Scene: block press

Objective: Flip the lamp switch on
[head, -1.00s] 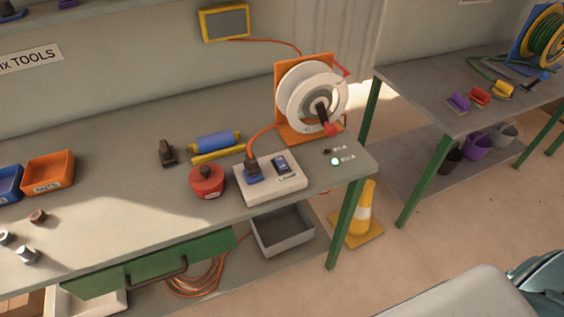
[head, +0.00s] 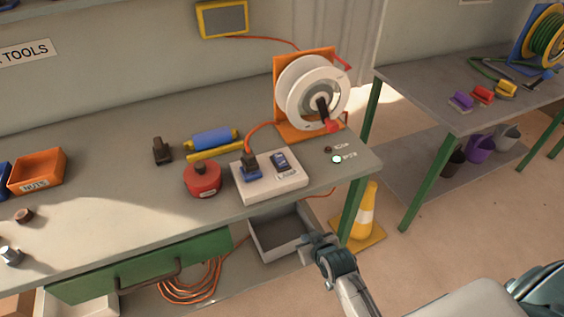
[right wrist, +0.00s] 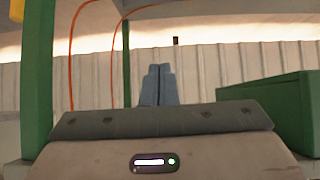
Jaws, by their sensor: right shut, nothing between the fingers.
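A white power box (head: 253,193) stands near the right end of the workbench. A dark blue rocker switch (head: 281,161) sits on its right half, with a small label too small to read surely in front of it. I cannot tell which way the rocker is tilted. My right gripper (head: 308,240) is below and in front of the bench's front edge, apart from the box. Its fingers are together and empty in the right wrist view (right wrist: 158,86). My left gripper is not in view.
A red round can (head: 202,181) stands left of the box, a cable reel (head: 311,92) behind. A green bench leg (head: 353,208) and a grey bin (head: 280,249) are near my right gripper.

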